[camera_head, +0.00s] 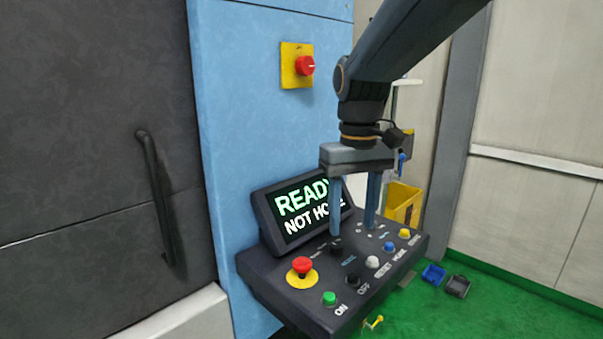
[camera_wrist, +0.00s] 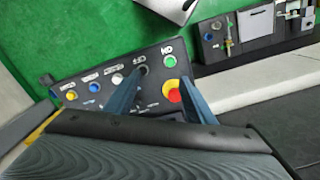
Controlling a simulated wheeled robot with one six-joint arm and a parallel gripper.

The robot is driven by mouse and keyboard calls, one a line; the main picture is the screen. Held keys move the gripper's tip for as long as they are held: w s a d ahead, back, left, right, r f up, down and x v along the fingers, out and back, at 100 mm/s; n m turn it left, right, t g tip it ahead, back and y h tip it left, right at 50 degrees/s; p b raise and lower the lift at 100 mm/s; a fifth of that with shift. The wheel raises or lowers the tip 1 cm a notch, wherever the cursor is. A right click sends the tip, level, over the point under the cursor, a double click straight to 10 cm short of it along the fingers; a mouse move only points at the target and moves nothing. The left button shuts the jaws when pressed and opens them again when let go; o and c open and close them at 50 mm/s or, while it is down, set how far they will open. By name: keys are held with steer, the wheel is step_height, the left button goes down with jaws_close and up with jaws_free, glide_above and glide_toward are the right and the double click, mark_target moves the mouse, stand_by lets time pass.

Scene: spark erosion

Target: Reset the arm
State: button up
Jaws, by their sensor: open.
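My gripper (camera_head: 353,228) is open and empty, pointing down over the control panel (camera_head: 262,285). In the head view its two blue fingers stand before the screen (camera_head: 297,212), which reads "READY" and "NOT HO…", partly hidden by a finger. In the wrist view the gripper (camera_wrist: 162,78) spreads over the panel, one finger near the black button (camera_wrist: 143,71), the other beside the red emergency stop (camera_wrist: 174,96). The front row has a green ON button (camera_head: 329,298), black OFF button (camera_head: 353,281), white RESET button (camera_head: 372,262), blue button (camera_head: 389,247) and yellow button (camera_head: 404,233). Fingertip contact cannot be told.
A red switch on a yellow plate (camera_head: 290,78) is on the blue wall (camera_head: 240,120). A yellow bin (camera_head: 402,205) stands behind the panel. A dark door with a handle (camera_head: 155,190) is left.

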steer(key=s+d+f+m+t, duration=0.1)
steer(key=s+d+f+m, duration=0.1)
steer(key=s+d+f, duration=0.45)
steer(key=s+d+f+m+t, duration=0.1)
steer(key=d+f+m+t, duration=0.15)
steer(key=f, duration=0.65)
step_height(320, 180, down, 14)
steer(key=g+b, duration=0.2)
steer(key=b, duration=0.9)
steer(key=shift+w+d+r+n+b, duration=0.15)
steer(key=shift+d+r+n+b, duration=0.05)
steer(key=shift+d+n+b, duration=0.2)
